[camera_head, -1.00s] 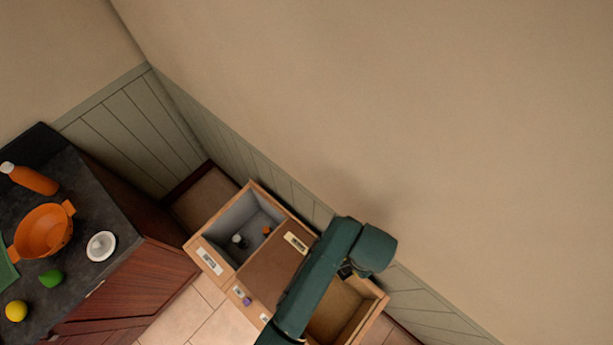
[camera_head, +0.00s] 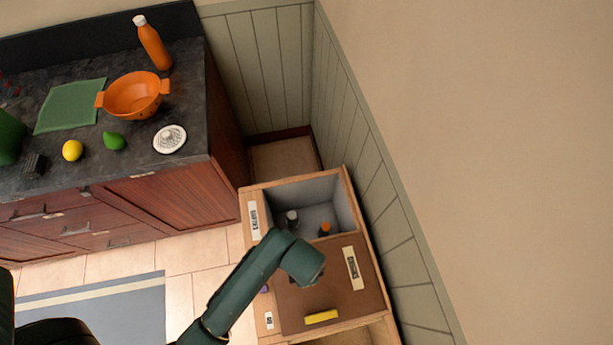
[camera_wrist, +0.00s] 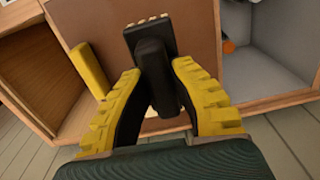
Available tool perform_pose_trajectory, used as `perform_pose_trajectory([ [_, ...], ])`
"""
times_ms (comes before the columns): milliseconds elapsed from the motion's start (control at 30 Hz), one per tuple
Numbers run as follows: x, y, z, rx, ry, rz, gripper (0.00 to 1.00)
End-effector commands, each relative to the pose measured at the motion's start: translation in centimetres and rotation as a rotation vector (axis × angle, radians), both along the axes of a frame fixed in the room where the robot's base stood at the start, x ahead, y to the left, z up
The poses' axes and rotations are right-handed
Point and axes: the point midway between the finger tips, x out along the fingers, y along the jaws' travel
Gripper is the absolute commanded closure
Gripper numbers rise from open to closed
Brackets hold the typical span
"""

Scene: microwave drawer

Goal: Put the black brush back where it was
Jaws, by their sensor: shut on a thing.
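The black brush (camera_wrist: 152,62) shows in the wrist view, a dark handle with a wider head and pale tips at its far end. My gripper (camera_wrist: 157,72), with yellow-and-black fingers, is shut on its handle. The brush is over the brown panel (camera_wrist: 195,25) of the wooden cabinet; I cannot tell whether it touches it. In the head view my arm's end hides the fingers and the brush. The cabinet's brown panel (camera_head: 300,298) lies between an open grey-lined compartment (camera_head: 348,207) and an open wooden one (camera_head: 352,337).
A yellow bar (camera_head: 321,316) is at the panel's edge. A dark item (camera_head: 291,218) and an orange item (camera_head: 325,229) are in the grey compartment. The counter (camera_head: 195,115) holds an orange pot (camera_head: 137,97), a bottle (camera_head: 154,46), fruit and a black object (camera_head: 34,165). Walls stand close behind.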

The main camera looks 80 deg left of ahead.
Motion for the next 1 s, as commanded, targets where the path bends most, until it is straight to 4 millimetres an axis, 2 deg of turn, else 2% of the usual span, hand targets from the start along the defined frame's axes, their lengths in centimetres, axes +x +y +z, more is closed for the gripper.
perform_pose_trajectory([
  [33,-0.1,-0.1,-1.5,-0.002,0.004,0.001,1.00],
  [100,-0.1,-0.1,-3.1,-0.003,0.005,0.000,1.00],
  [467,0.0,-0.1,-8.4,-0.002,0.003,-0.001,1.00],
  [833,0.0,-0.1,-9.0,-0.001,0.002,-0.001,1.00],
  [867,0.0,-0.1,-9.0,-0.001,0.002,-0.001,0.75],
  [933,0.0,-0.1,-9.0,-0.001,0.002,-0.001,0.61],
  [1000,0.0,-0.1,-9.0,-0.001,0.002,-0.001,0.59],
])
